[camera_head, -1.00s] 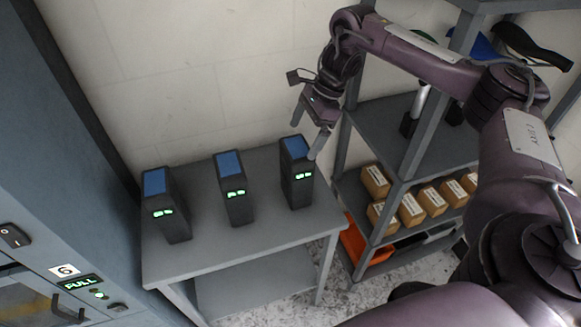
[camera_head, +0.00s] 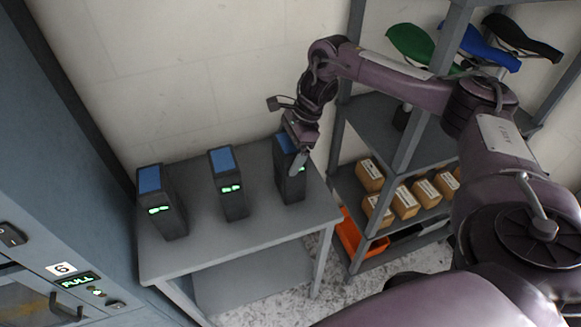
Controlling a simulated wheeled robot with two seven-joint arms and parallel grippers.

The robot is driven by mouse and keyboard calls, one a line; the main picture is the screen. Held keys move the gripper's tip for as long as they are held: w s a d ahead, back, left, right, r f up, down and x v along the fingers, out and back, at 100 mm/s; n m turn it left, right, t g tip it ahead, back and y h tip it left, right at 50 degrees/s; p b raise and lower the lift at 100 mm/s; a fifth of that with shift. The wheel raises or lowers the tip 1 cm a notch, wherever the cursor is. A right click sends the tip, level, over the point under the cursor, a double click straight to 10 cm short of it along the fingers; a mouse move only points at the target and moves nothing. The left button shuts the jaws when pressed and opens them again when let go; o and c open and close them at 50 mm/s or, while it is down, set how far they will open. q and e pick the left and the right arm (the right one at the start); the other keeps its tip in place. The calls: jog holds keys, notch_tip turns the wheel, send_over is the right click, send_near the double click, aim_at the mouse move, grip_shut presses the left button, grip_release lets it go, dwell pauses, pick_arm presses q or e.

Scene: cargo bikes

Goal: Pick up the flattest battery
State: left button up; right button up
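Three black batteries with blue tops and small green displays stand upright on a grey table (camera_head: 255,232): a left battery (camera_head: 168,215), a middle battery (camera_head: 233,203) and a right battery (camera_head: 290,188). The displays are lit, but their readings are too small to compare. My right gripper (camera_head: 291,157) is open, pointing down at the top of the right battery. One finger lies in front of its face and covers part of its display; the other finger is mostly hidden. I cannot tell whether the fingers touch it. My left gripper is out of view.
A grey cabinet (camera_head: 60,150) with a green "FULL" sign stands close on the left. Right of the table, a grey shelf (camera_head: 375,125) holds cardboard boxes (camera_head: 405,200), an orange bin (camera_head: 348,238) and green, blue and black saddles (camera_head: 490,46).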

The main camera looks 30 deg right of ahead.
jog(key=c, duration=1.2)
jog(key=shift+w+r, duration=0.15)
jog(key=shift+r, duration=0.1)
jog(key=shift+c, duration=0.9)
jog(key=shift+w, duration=0.1)
